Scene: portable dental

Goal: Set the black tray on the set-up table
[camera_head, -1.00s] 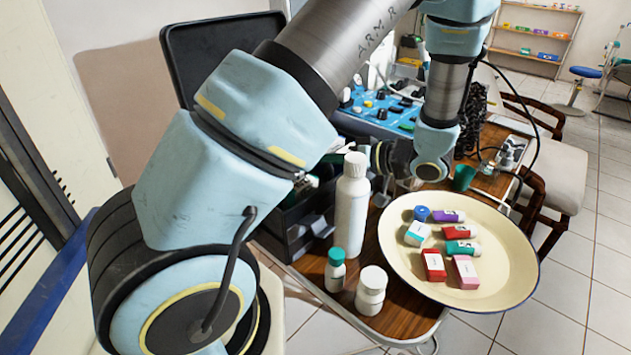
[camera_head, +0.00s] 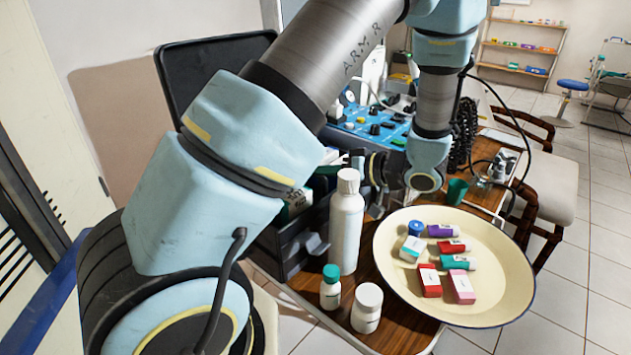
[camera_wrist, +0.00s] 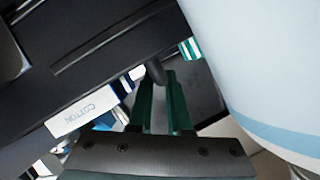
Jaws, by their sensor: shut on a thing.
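The black tray (camera_head: 286,253) is a deep open box at the left of the wood-topped table (camera_head: 395,328), partly hidden behind my arm and a white bottle. A green-and-white carton (camera_head: 297,204) shows inside it. In the wrist view, the black tray (camera_wrist: 110,50) slants across the upper left, with a white COTTON box (camera_wrist: 83,116) beside its bar. My gripper (camera_wrist: 160,84) is shut on the tray, its green fingers at a dark part of it. In the head view, my gripper (camera_head: 350,162) is small and partly hidden. Whether the tray's base touches the table cannot be told.
A tall white bottle (camera_head: 346,225) stands close to the tray. Two small bottles (camera_head: 331,288) (camera_head: 367,308) stand in front. A cream dish (camera_head: 505,290) with several small items fills the right side. A blue console (camera_head: 375,125) and black lid (camera_head: 205,75) are behind.

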